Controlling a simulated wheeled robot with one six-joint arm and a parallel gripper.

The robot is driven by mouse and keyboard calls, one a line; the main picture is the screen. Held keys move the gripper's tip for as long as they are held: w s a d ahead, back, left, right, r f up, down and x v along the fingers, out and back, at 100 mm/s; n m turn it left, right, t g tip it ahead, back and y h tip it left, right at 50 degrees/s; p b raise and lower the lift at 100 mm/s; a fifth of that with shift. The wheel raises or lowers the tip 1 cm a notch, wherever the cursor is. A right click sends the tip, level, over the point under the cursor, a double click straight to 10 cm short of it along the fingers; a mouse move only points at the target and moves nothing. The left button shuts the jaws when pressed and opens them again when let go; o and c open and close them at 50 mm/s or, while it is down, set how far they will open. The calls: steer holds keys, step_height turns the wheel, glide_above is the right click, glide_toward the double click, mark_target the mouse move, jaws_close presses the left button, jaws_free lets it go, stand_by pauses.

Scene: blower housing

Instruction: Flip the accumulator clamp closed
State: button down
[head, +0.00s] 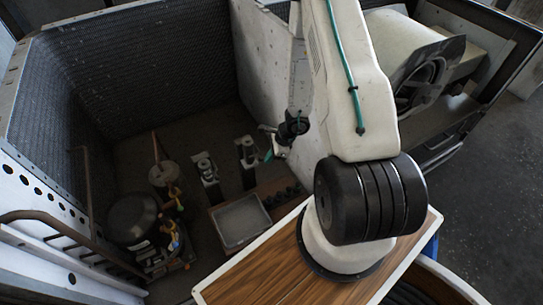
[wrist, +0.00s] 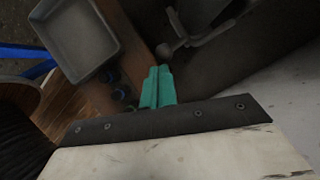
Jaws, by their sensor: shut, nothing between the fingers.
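My gripper (head: 268,156) is shut and empty above the floor of the housing, beside the pale inner wall. Its green fingers (wrist: 158,87) are together in the wrist view. A grey metal bracket with a rounded lever end (wrist: 166,50) lies just beyond the fingertips there, and a gap seems to separate them. It may be the accumulator clamp, but I cannot tell for certain. In the head view two upright metal fittings, one at the left (head: 206,172) and one at the right (head: 246,154), stand left of my gripper. Whether either clamp-like part is open is too small to tell.
A grey tray (head: 240,222) sits on a brown wooden board, with dark round knobs (head: 287,195) to its right. A black compressor (head: 131,217) and a pale cylinder (head: 163,174) stand at the left. The pale wall (head: 268,60) rises close behind my gripper.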

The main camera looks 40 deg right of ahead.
steer(key=shift+d, duration=0.15)
steer(key=shift+w+d, duration=0.15)
steer(key=shift+d, duration=0.55)
steer(key=s+v, duration=0.1)
steer(key=v, duration=0.9)
steer(key=shift+a, duration=0.35)
steer(key=s+a+r+n+g+y, duration=0.1)
steer(key=s+a+r+n, duration=0.1)
steer(key=a+r+n, duration=0.35)
steer(key=s+a+r+n+g, duration=0.2)
steer(key=r+n, duration=0.1)
steer(key=r, duration=0.6)
steer(key=s+a+r+n+g+y, duration=0.1)
steer(key=s+a+r+n, duration=0.1)
steer(key=a+r+n, duration=0.4)
steer(key=s+a+r+n+t+h, duration=0.1)
steer(key=s+a+r+n+h, duration=0.1)
steer(key=s+r, duration=0.4)
steer(key=s+a+r+n+t+h, duration=0.1)
steer(key=s+r+n+h, duration=0.3)
steer(key=r, duration=1.1)
steer(key=s+n, duration=0.3)
steer(key=shift+s+a+t, duration=0.25)
steer(key=shift+a+t, duration=0.15)
